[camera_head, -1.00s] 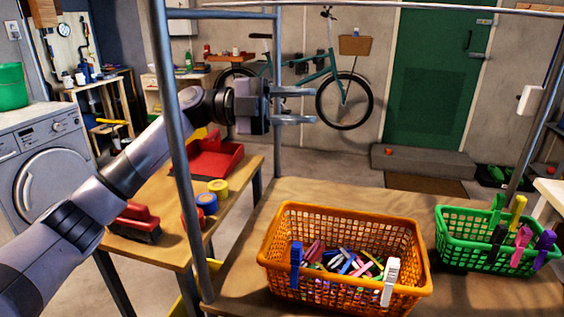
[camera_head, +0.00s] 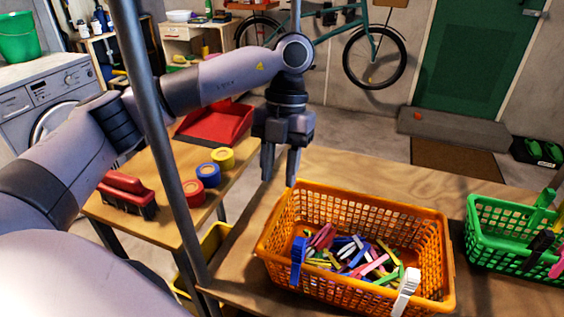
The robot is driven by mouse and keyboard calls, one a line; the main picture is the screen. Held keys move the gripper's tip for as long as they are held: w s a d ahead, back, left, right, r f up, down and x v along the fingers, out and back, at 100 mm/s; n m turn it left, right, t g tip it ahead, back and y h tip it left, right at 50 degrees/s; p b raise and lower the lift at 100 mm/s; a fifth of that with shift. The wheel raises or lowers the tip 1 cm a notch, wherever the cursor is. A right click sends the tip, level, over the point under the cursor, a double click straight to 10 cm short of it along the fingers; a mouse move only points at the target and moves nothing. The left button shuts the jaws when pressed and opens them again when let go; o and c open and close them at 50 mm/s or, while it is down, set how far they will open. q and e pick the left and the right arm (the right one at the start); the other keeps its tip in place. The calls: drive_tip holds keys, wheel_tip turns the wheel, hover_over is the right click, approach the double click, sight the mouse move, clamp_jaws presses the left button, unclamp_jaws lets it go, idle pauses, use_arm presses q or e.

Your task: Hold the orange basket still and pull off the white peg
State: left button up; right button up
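The orange basket (camera_head: 355,202) stands on the wooden table and holds several loose coloured pegs (camera_head: 355,258). The white peg (camera_head: 407,290) is clipped on its near rim at the right. A blue peg (camera_head: 298,258) is clipped on the near rim at the left. My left gripper (camera_head: 279,182) points down at the basket's far left corner, with its two fingers apart and nothing between them. It appears just behind or above the rim; I cannot tell whether it touches. My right gripper is not in view.
A green basket (camera_head: 500,222) with clipped pegs stands at the right of the table (camera_head: 370,172). A grey upright pole (camera_head: 165,150) stands at the left. A side bench (camera_head: 160,175) holds a red brush (camera_head: 128,190), tape rolls (camera_head: 222,158) and a red dustpan (camera_head: 215,122).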

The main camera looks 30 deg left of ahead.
sight(277, 209)
use_arm(q)
drive_tip(key=shift+b+x, duration=2.65)
drive_tip(key=shift+x, duration=1.65)
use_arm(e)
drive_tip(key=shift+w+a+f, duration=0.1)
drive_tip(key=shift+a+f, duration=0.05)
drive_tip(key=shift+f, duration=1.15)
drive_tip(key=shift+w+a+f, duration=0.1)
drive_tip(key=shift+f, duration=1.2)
use_arm(q)
drive_tip(key=shift+d, duration=0.1)
drive_tip(key=shift+w, duration=0.1)
clamp_jaws()
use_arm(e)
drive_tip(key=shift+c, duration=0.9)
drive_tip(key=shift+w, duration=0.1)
